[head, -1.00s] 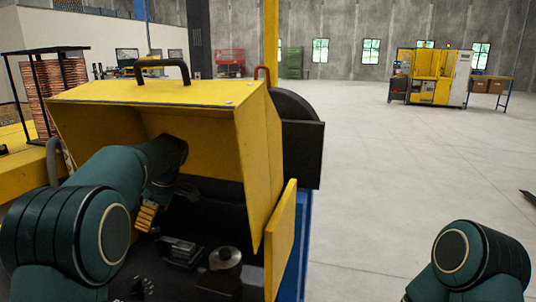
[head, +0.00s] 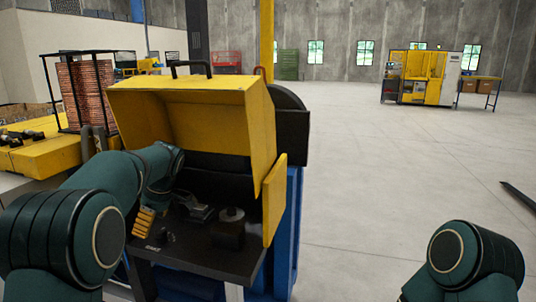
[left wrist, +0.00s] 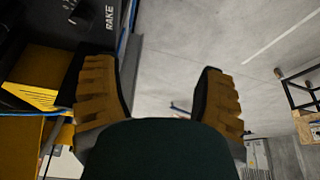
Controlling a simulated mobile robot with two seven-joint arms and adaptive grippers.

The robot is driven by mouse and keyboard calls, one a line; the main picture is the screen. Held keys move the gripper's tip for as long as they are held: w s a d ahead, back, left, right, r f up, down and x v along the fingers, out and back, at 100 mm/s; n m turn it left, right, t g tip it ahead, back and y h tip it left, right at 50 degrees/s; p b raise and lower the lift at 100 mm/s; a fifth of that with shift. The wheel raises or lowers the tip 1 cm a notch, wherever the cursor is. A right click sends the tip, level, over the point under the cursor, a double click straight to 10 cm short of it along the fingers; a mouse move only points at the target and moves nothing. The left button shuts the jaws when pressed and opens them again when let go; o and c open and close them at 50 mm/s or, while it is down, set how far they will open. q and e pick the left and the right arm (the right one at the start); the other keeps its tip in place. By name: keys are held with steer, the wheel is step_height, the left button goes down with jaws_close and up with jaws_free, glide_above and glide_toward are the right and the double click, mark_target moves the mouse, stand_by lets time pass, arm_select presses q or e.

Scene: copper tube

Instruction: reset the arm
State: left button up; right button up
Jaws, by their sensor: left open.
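My left arm reaches in from the left toward the yellow-hooded machine (head: 190,110). My left gripper (head: 144,221), with yellow ridged fingers, points down at the left front of the machine's dark bed (head: 205,260). In the left wrist view its two fingers (left wrist: 157,80) are wide apart, with only grey floor between them. Part of the machine with white lettering shows at the upper left there. My right arm's teal joint shows at the lower right of the head view, but its gripper is out of frame.
A rack of copper tubes (head: 86,95) stands on a yellow table (head: 40,155) at the left. A yellow side panel (head: 274,200) juts out at the machine's right. Open grey floor (head: 400,170) lies to the right, with another yellow machine (head: 420,78) far back.

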arm_select(q)
steer(key=s+d+f+m+h, duration=0.2)
steer(key=s+d+f+m, duration=0.1)
steer(key=f, duration=0.6)
steer(key=s+d+f+m+h, duration=0.1)
steer(key=s+d+f+m, duration=0.15)
steer(key=f, duration=0.65)
steer(key=s+d+f+m+h, duration=0.2)
steer(key=d+f+m, duration=0.15)
steer(key=f, duration=0.55)
steer(key=s+d+f+m+h, duration=0.1)
steer(key=s+d+f+m, duration=0.1)
steer(key=s, duration=0.5)
steer(key=s+d+f+m+h, duration=0.1)
steer(key=s+d+f+m, duration=0.1)
steer(key=s+d+f, duration=0.2)
steer(key=s+d+f+m+t+h, duration=0.1)
steer(key=s+d, duration=0.4)
steer(key=s, duration=0.5)
step_height(320, 180, down, 2)
steer(key=shift+d+f+m, duration=0.1)
steer(key=shift+d+m, duration=0.05)
steer(key=shift+m, duration=0.35)
